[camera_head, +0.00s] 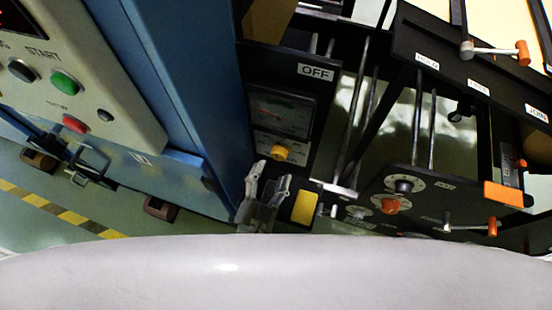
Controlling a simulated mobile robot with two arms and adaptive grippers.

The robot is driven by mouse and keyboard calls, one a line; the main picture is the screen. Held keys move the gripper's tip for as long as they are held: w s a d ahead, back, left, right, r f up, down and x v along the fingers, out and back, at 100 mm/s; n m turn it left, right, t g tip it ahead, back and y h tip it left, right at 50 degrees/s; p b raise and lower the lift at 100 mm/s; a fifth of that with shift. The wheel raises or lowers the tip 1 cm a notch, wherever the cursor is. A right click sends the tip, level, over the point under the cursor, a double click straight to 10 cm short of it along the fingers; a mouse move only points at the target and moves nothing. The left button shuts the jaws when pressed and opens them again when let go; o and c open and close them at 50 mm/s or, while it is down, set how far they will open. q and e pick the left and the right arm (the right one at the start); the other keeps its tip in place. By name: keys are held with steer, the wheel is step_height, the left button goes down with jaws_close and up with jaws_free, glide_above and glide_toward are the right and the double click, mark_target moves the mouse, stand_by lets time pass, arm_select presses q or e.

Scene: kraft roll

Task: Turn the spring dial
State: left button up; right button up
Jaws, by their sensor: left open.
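Several dials show in the head view, and their small labels are too small to read, so I cannot tell which is the spring dial. A dark dial with a pale scale ring (404,185) and an orange-red knob (390,205) sit on a black panel right of centre. A yellow knob (281,152) sits under a gauge (283,112) on another black panel. My left gripper (271,180) is open, with its fingers up, just below the yellow knob and left of the dials. It appears apart from the dials. My right gripper is not in view.
A blue machine column (185,80) stands left of the gripper, beside a control box with a green button (65,83). Metal rods (360,110) rise between the black panels. An orange-tipped lever (490,228) juts out at right. A yellow block (304,207) is close to the gripper.

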mark_target(277, 158)
arm_select(q)
steer(key=x, duration=0.4)
steer(key=shift+w+d, duration=0.15)
steer(key=shift+w, duration=0.25)
steer(key=c, duration=1)
